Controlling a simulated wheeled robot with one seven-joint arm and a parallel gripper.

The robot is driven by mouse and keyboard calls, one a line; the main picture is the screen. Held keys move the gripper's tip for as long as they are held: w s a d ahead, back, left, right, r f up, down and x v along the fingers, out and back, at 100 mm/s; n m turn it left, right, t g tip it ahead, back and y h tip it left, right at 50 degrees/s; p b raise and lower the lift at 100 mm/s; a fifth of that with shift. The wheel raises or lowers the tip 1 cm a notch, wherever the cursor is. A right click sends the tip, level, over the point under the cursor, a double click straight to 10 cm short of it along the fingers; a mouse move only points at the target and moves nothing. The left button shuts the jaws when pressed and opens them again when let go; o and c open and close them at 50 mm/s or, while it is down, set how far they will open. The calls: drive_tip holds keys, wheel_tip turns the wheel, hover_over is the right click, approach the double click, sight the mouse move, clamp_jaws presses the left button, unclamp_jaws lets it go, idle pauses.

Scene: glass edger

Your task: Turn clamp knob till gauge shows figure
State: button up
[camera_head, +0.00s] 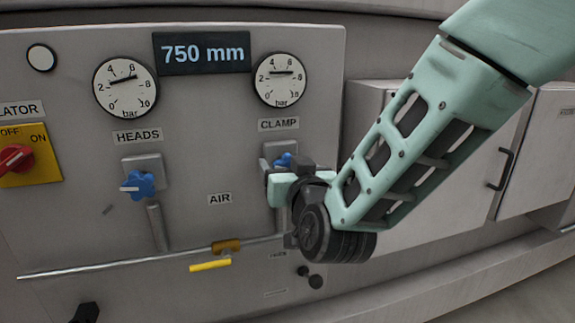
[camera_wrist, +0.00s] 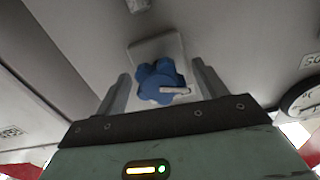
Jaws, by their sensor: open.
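The blue clamp knob (camera_head: 284,160) sits on its plate below the CLAMP label, mostly hidden behind my gripper in the head view. In the wrist view the lobed knob (camera_wrist: 158,84) shows whole, with a white pointer bar aimed right. My gripper (camera_wrist: 161,88) is open, one finger on each side of the knob, with visible gaps. It reaches the panel from the right in the head view (camera_head: 290,183). The clamp gauge (camera_head: 281,79) is a white 0–10 bar dial with its needle nearly horizontal; I cannot read an exact value.
The heads gauge (camera_head: 125,87) and its blue knob (camera_head: 137,185) are to the left. A display (camera_head: 202,54) reads 750 mm. A red switch on a yellow plate (camera_head: 28,155) is at the far left. A thin rod (camera_head: 130,262) crosses below; cabinets (camera_head: 540,150) stand right.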

drive_tip(key=c, duration=1)
drive_tip(key=shift+m+b, duration=0.3)
drive_tip(key=shift+b, duration=0.15)
drive_tip(key=m+b, duration=0.1)
drive_tip(key=b, duration=0.2)
drive_tip(key=m+b, duration=0.2)
drive_tip(key=shift+d+f+b, duration=0.1)
drive_tip(key=shift+f+b, duration=0.2)
drive_tip(key=shift+b, duration=0.1)
drive_tip(key=m+b, duration=0.6)
drive_tip(key=b, duration=0.3)
drive_tip(key=shift+m, duration=0.3)
drive_tip(key=m+b, duration=0.4)
drive_tip(key=b, duration=0.1)
drive_tip(key=shift+m+b, duration=0.3)
drive_tip(key=shift+b, duration=0.1)
drive_tip(key=m+b, duration=0.2)
drive_tip(key=shift+b, duration=0.35)
drive_tip(key=shift+r+m+b, duration=0.15)
drive_tip(key=shift+m+b, duration=1)
drive_tip(key=shift+m, duration=0.35)
